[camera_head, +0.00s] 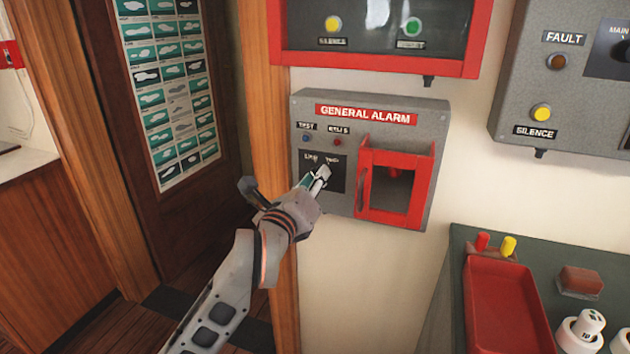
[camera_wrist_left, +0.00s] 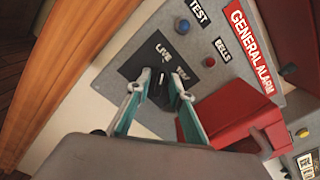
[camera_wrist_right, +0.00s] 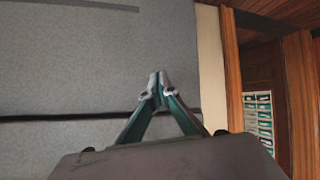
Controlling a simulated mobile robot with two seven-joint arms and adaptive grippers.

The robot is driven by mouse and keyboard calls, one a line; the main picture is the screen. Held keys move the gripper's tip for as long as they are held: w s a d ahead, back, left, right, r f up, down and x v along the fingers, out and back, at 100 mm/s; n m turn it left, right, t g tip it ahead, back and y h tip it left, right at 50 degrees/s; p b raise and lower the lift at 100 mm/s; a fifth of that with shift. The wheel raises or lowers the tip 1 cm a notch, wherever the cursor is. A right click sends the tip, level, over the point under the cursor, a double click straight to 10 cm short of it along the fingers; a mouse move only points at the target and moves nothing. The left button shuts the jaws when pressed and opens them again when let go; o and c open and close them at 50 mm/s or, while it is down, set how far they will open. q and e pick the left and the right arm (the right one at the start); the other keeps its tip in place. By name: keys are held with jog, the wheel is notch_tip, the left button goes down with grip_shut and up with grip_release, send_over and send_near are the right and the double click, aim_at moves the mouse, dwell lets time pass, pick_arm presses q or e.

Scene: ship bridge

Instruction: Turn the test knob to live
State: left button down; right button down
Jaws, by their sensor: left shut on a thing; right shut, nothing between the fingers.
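The grey general alarm box (camera_head: 440,135) is on the white wall, with a black plate (camera_head: 312,172) at its lower left. In the left wrist view the plate (camera_wrist_left: 135,69) carries the word LIVE and a second label partly hidden by a finger. My left gripper (camera_head: 321,174) is at this plate. In the left wrist view my left gripper (camera_wrist_left: 160,82) is shut on the dark test knob (camera_wrist_left: 158,92), one finger on each side. The knob's pointing direction is hard to tell. My right gripper (camera_wrist_right: 157,88) is shut and empty, outside the head view.
A red hinged guard (camera_head: 365,180) stands out right beside the knob plate. Blue (camera_head: 306,138) and red (camera_head: 338,142) lamps sit above the plate. A red tray (camera_head: 500,310) lies on a counter at lower right. A wooden door post (camera_head: 265,60) stands to the left.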

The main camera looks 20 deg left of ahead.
jog(key=shift+s+f, duration=0.1)
jog(key=shift+s, duration=0.15)
pick_arm(q)
jog(key=c, duration=1.8)
grip_release()
pick_arm(e)
jog(key=shift+s+a+f, duration=0.1)
jog(key=shift+s, duration=0.15)
pick_arm(q)
jog(key=s, duration=1.2)
jog(key=shift+a, duration=0.2)
pick_arm(e)
jog(key=shift+w, duration=0.25)
